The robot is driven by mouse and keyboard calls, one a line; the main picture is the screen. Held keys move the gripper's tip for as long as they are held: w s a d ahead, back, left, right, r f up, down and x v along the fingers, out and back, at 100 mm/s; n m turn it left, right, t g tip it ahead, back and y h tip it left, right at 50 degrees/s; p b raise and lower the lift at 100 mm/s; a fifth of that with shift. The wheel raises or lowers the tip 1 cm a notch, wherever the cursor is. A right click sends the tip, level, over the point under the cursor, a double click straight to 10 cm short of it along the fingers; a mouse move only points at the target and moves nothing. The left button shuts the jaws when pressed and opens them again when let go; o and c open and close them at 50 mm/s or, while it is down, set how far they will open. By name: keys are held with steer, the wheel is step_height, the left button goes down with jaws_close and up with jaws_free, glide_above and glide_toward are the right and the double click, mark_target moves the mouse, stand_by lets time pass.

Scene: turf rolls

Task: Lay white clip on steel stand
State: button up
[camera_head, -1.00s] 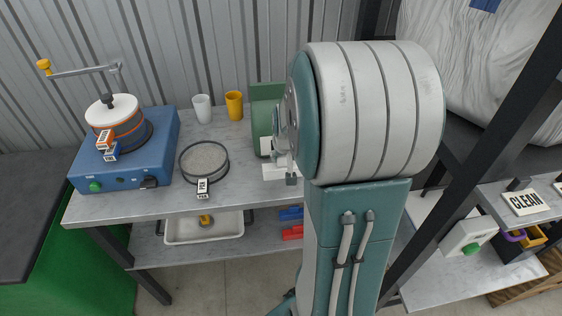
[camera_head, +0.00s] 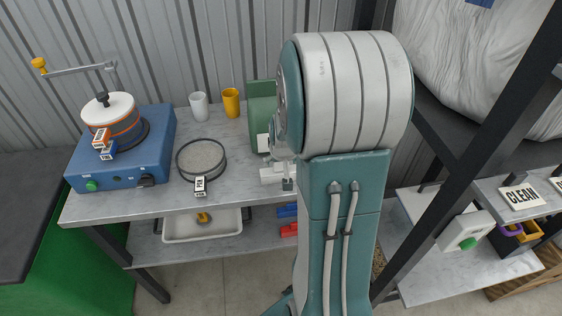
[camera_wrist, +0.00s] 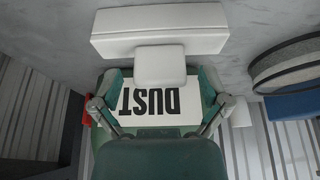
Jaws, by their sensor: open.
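A plain white T-shaped piece, apparently the white clip (camera_wrist: 158,42), lies on the grey surface in the wrist view. It has a wide bar and a short square tab; part of it shows low in the middle of the head view (camera_head: 272,174). My gripper (camera_wrist: 160,82) is open, its two fingers apart on either side of the tab's end, not visibly touching it. In the head view my arm hides most of the gripper. I cannot tell surely which thing is the steel stand; the grey-topped bench (camera_head: 130,207) on dark legs bears the white piece.
A round sieve (camera_head: 201,158) with a tag, a blue machine (camera_head: 122,165), a white cup (camera_head: 199,106) and a yellow cup (camera_head: 231,102) stand left. A dark post (camera_head: 470,165) rises right.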

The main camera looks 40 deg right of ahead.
steer(key=v, duration=1.2)
steer(key=s+a+r+n, duration=0.2)
steer(key=s+a, duration=0.1)
steer(key=a, duration=0.4)
steer(key=s+a+r+n+t+y, duration=0.1)
steer(key=s+a+r+n, duration=0.1)
steer(key=a, duration=0.5)
steer(key=s+a+r+n+y, duration=0.1)
steer(key=s+a+r+n, duration=0.1)
steer(key=s+a, duration=0.3)
steer(key=shift+a+r+t, duration=0.3)
steer(key=shift+a+r, duration=0.3)
steer(key=shift+a, duration=0.6)
steer(key=shift+a, duration=0.15)
